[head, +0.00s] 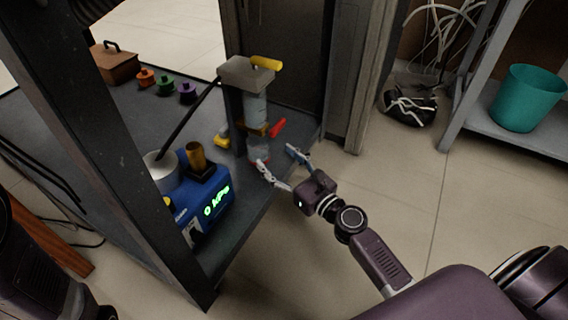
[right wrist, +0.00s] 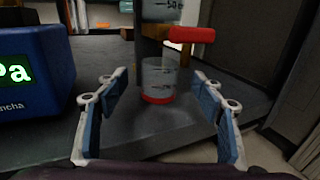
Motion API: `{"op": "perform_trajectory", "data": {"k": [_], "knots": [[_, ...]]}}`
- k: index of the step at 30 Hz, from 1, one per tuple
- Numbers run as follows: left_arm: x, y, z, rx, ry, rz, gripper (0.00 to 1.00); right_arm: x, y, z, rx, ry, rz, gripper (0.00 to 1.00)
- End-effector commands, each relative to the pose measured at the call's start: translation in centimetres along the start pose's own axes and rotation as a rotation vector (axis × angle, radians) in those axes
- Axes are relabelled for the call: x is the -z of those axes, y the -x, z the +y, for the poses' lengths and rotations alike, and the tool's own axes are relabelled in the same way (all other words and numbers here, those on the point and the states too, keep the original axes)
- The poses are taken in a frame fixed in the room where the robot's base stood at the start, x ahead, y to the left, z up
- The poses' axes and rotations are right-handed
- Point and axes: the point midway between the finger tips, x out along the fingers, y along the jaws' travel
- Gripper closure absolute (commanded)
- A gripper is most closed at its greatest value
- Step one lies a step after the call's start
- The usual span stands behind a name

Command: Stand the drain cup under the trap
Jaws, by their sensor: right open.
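The drain cup (right wrist: 158,78) is clear with markings and a red base ring. It stands upright on the dark bench top, and also shows in the head view (head: 258,155), partly hidden by a finger. The trap is a clear graduated tube (head: 255,108) on a stand, with a red handle (head: 277,128); its lower part shows in the right wrist view (right wrist: 160,10). The cup appears below the trap; exact centring cannot be told. My right gripper (head: 276,156) is open and empty, its blue-padded fingers (right wrist: 160,105) either side of the line to the cup. My left gripper is not in view.
A blue pump unit (head: 208,207) with a lit kPa display stands left of the cup, beside a grey cylinder (head: 161,172). A dark frame post (head: 100,130) crosses the left. Small weights (head: 165,86) and a brown box (head: 115,64) sit farther back.

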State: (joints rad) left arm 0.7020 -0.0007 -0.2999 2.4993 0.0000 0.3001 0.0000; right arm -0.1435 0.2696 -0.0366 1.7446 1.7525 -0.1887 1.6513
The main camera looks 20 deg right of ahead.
Motion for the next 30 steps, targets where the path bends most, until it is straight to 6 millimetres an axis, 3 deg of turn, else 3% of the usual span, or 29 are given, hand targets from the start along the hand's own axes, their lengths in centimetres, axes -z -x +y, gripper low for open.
{"op": "perform_trajectory", "data": {"k": [3,9,30], "knots": [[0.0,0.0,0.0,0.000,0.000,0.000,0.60,0.0,1.5,0.0,0.001,-0.003,0.000,0.38],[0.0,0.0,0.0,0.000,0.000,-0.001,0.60,0.0,2.6,0.0,0.000,-0.001,-0.001,0.38],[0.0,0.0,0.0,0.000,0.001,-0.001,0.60,0.0,2.6,0.0,0.000,0.000,-0.001,0.38]]}}
